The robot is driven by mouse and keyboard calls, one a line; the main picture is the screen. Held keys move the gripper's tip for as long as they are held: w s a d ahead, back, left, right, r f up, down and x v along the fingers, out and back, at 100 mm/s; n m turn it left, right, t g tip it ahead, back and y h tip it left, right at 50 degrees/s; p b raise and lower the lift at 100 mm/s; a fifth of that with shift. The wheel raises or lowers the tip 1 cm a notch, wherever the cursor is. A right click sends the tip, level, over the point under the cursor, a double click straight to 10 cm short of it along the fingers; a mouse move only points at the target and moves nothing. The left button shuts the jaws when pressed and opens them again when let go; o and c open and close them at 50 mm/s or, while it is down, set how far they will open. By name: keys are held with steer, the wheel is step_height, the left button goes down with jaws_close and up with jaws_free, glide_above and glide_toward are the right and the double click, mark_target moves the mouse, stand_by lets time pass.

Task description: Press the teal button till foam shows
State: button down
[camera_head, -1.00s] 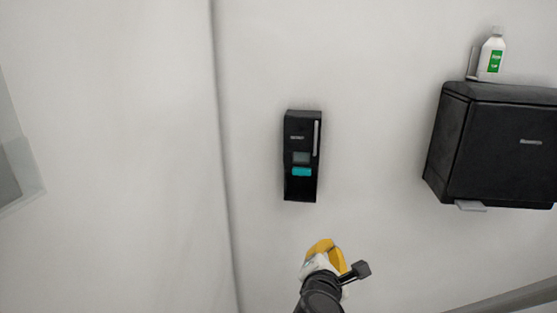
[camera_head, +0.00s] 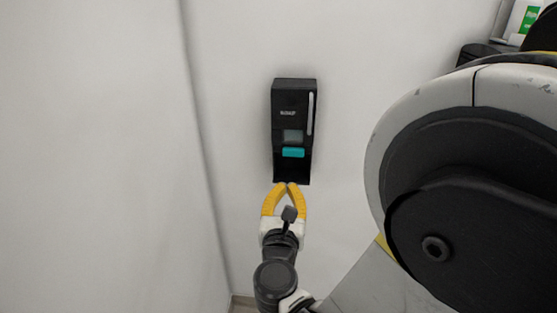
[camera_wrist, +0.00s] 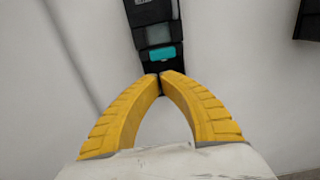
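The black foam dispenser (camera_head: 293,110) is fixed to the white wall in the middle of the head view. Its teal button (camera_head: 293,152) sits on the lower front, below a grey window. In the wrist view the dispenser (camera_wrist: 153,15) stands ahead of the fingers, with the teal button (camera_wrist: 161,54) just above the fingertips. My gripper (camera_head: 287,186), with yellow fingers, is at the dispenser's lower end, below the button. Its tips (camera_wrist: 161,75) meet, with nothing seen between them. I cannot tell whether the tips touch the dispenser. No foam is seen.
A white bottle with a green label (camera_head: 525,18) shows at the top right. A black wall unit shows at the right edge of the wrist view (camera_wrist: 307,20). My own arm link covers much of the right side. The wall left of the dispenser is bare.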

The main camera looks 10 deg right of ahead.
mark_target(290, 156)
steer(key=b+x, duration=0.2)
steer(key=x, duration=1.1)
steer(key=shift+w+d, duration=0.15)
steer(key=shift+w, duration=0.2)
